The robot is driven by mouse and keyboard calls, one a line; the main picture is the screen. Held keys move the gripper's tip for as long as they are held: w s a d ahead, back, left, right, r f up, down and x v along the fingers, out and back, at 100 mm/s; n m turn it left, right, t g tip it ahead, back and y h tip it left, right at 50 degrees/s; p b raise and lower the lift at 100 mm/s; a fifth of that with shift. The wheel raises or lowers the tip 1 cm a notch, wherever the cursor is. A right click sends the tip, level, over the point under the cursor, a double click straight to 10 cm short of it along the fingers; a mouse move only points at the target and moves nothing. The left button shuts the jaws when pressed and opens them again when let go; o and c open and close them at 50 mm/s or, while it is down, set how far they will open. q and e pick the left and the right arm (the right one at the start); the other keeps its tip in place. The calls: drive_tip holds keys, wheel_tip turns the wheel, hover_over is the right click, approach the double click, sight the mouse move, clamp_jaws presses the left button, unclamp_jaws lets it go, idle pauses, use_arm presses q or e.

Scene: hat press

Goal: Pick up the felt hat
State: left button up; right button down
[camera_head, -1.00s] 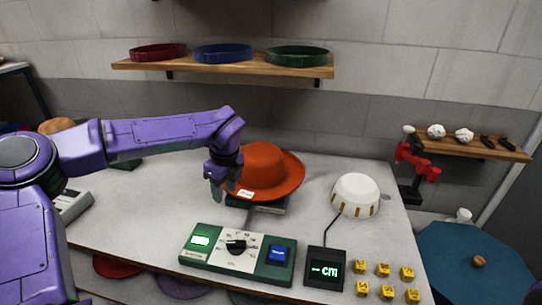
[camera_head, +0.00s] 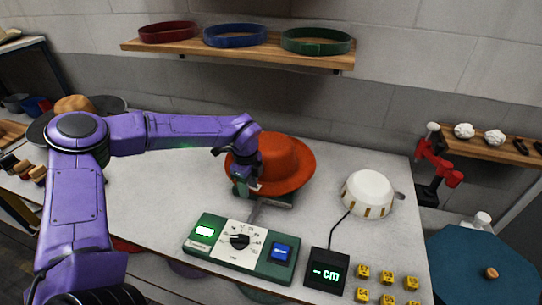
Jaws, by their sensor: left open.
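The orange-red felt hat (camera_head: 287,163) sits brim down on a low dark green stand (camera_head: 275,201) on the white table. My left gripper (camera_head: 243,187) points down at the left front edge of the hat's brim and hides part of that edge. It is open. Whether its fingers touch the brim I cannot tell. My right gripper is not in view.
A green control panel (camera_head: 212,255) with a dial and blue button is in front of the hat. A black display (camera_head: 326,270) and white dome (camera_head: 368,192) are to the right, with several yellow blocks (camera_head: 387,282). A shelf (camera_head: 240,52) holds hat bands.

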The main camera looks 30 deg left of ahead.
use_arm(q)
drive_tip(key=shift+s, duration=0.25)
drive_tip(key=shift+w, duration=0.1)
clamp_jaws()
drive_tip(key=shift+r+b, duration=0.3)
drive_tip(key=shift+r, duration=0.1)
wheel_tip(320, 180, up, 9)
drive_tip(key=b, duration=0.2)
drive_tip(key=shift+r, duration=0.1)
